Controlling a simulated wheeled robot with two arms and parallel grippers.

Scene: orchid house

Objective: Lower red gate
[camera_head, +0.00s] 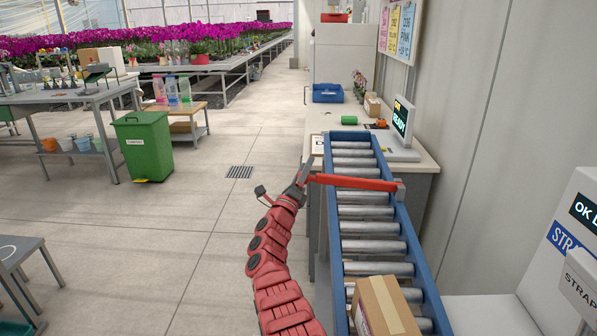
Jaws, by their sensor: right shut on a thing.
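The red gate (355,182) is a flat red bar lying across the blue roller conveyor (335,235), just above the rollers. Its right end meets a grey block (400,190) on the conveyor's right rail. My right gripper (305,178) is at the bar's left end, beside the conveyor's left rail, and is shut on it. The exact finger contact is small and partly hidden. My left gripper is not in view.
A cardboard box (382,308) sits on the rollers on the near side of the gate. A bench with a READY screen (402,117) and a blue crate (327,93) stands beyond the conveyor. A green bin (143,145) stands left on open floor. A strapping machine (565,240) is at right.

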